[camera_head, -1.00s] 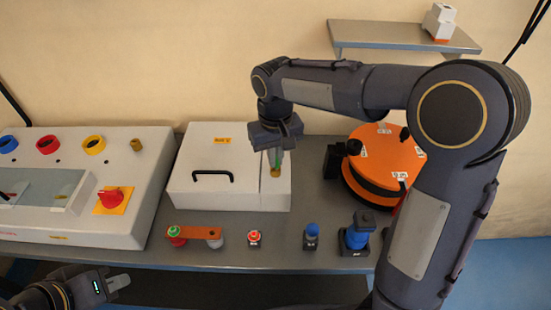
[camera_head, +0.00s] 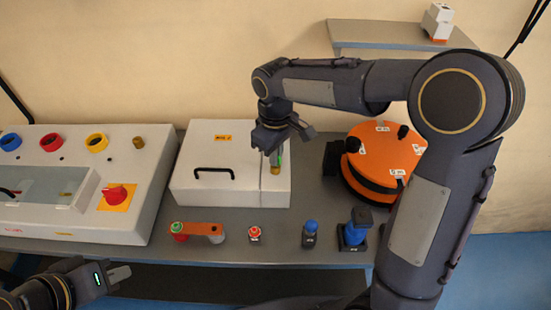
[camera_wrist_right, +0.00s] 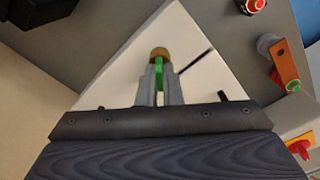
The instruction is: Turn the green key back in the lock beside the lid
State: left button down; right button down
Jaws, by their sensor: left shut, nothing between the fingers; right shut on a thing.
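The green key (camera_wrist_right: 159,72) stands in a brass lock (camera_wrist_right: 159,53) on the white box, beside its lid (camera_head: 212,160) with the black handle. In the head view the lock (camera_head: 275,170) sits on the strip right of the lid, and part of the key (camera_head: 279,158) shows by the fingers. My right gripper (camera_wrist_right: 159,80) is shut on the green key, directly over the lock. In the head view my right gripper (camera_head: 277,153) is partly hidden by its own wrist. My left gripper (camera_head: 122,273) is shut and empty at the lower left, in front of the table.
A control panel (camera_head: 140,190) with a red knob (camera_head: 116,194) stands left of the box. An orange round device (camera_head: 385,155) stands to the right. Along the table's front are a red button (camera_head: 254,233), an orange bar (camera_head: 203,228) and blue-topped parts (camera_head: 310,227).

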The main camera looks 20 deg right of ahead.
jog(key=n+p, duration=0.1)
jog(key=n, duration=0.2)
jog(key=shift+r, duration=0.15)
jog(key=shift+n+p, duration=0.3)
jog(key=shift+n, duration=0.9)
jog(key=shift+n+p, duration=0.45)
jog(key=shift+n, duration=0.35)
jog(key=shift+n+p, duration=0.3)
jog(key=shift+n, duration=0.7)
jog(key=c, duration=1.5)
grip_release()
